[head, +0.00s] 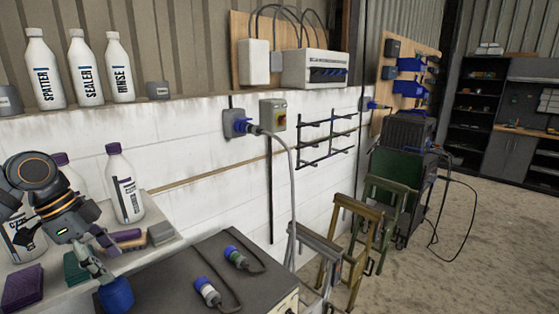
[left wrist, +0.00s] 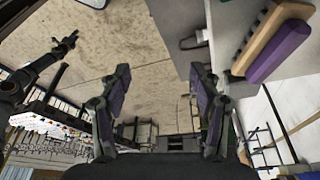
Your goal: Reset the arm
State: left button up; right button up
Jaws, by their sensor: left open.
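My left arm comes in from the left in the head view, over the bench with bottles. Its gripper (head: 98,256) is above the bench edge, near a blue round object (head: 117,294). In the left wrist view the left gripper (left wrist: 162,92) has its two fingers wide apart, with nothing between them. Floor shows behind the gap. A dark arm at the left of the left wrist view seems to be my right one, and its gripper (left wrist: 66,42) is too small to read. It does not show in the head view.
Brushes or blocks (head: 128,236) lie on the bench, with a purple one (head: 22,288) and white bottles (head: 125,185) around the arm. A dark box (head: 185,265) with two plugs is right of it. Trestles (head: 355,245) stand further right; floor (head: 480,240) beyond is open.

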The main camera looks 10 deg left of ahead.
pick_arm(q)
jog(key=d+f+n+y, duration=0.1)
jog(key=d+f, duration=0.3)
jog(key=f, duration=0.5)
jog(key=d+f, duration=0.4)
jog(key=f, duration=0.5)
jog(key=s+d+f+n+t+y, duration=0.1)
jog(key=s+d+f+n+t, duration=0.1)
jog(key=s+d+f+n, duration=0.7)
jog(key=s+a+f+n+g+y+b, duration=0.1)
jog(key=s+f, duration=0.2)
jog(key=f, duration=1.2)
jog(key=s+a+f+y+b, duration=0.1)
jog(key=s+a+f, duration=0.1)
jog(key=f, duration=1.4)
jog(key=s+f+g, duration=0.1)
jog(key=s+f, duration=1.6)
jog(key=s, duration=0.2)
jog(key=shift+a, duration=0.45)
pick_arm(e)
jog(key=shift+s+d+f, duration=0.15)
jog(key=shift+f, duration=0.5)
jog(key=shift+s+d+f, duration=0.15)
jog(key=shift+f, duration=0.45)
